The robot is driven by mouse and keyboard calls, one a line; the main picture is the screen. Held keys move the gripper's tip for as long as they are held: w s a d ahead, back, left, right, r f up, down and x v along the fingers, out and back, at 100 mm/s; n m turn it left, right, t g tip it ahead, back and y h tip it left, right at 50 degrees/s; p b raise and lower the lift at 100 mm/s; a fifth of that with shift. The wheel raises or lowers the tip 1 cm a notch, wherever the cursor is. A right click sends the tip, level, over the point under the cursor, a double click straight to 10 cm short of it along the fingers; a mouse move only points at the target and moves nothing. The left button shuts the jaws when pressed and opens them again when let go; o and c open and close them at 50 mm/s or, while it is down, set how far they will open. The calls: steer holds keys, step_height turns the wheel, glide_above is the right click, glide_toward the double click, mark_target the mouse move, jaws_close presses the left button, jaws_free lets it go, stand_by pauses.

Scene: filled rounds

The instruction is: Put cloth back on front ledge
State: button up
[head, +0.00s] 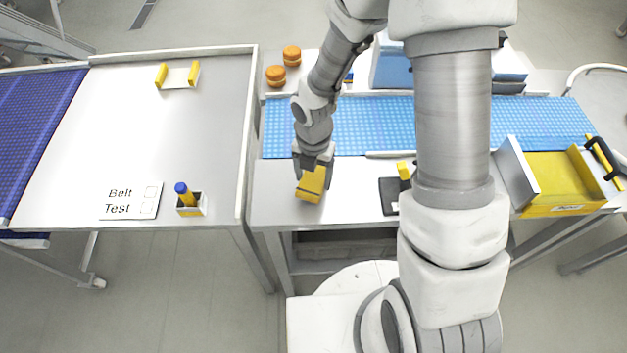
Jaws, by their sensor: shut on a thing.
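A yellow block-like bundle, which I take to be the cloth (311,187), has a dark line across its lower part. My gripper (314,168) points down and is shut on it, with its fingers at the upper part of the cloth. The cloth is over the pale front ledge (272,192), left of its middle. I cannot tell whether its lower end touches the ledge. My arm hides part of the ledge to the right.
A dark pad with a yellow-topped item (404,171) lies right of the cloth. A yellow tray (555,180) stands farther right. A blue belt (374,125) runs behind the ledge. A raised rim (247,150) borders the left table. The ledge left of the cloth is clear.

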steer(key=shift+f, duration=1.2)
steer(key=shift+f, duration=0.2)
steer(key=o, duration=1.2)
steer(key=shift+o, duration=0.2)
steer(key=shift+r, duration=0.15)
